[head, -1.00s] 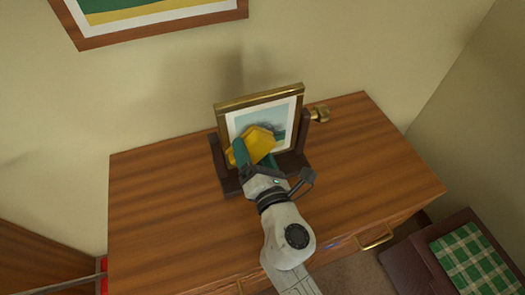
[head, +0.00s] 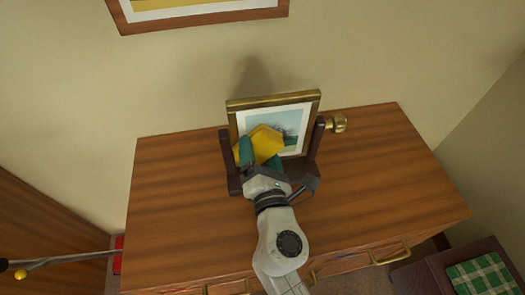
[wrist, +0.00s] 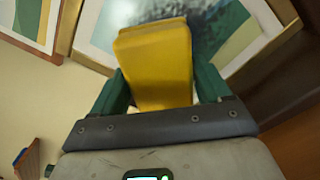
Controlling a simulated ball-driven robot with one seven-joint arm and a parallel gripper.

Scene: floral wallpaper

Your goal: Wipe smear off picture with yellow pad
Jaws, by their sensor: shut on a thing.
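The picture (head: 288,117) stands in a gilt frame on a dark wooden stand (head: 312,160) on the desk. My gripper (head: 261,155) is shut on the yellow pad (head: 262,142), which is in front of the lower left of the picture. In the wrist view, the pad (wrist: 155,62) sits between my green fingers (wrist: 160,92). Its far edge is at a dark, blurry smear (wrist: 205,22) on the picture. I cannot tell whether the pad touches the picture. The pad hides part of it.
A brass knob (head: 337,123) sticks out at the stand's right side. The wooden desk (head: 175,205) is bare on both sides. Another framed picture (head: 200,18) hangs on the wall above. A chair with a green checked seat (head: 483,274) is at the lower right.

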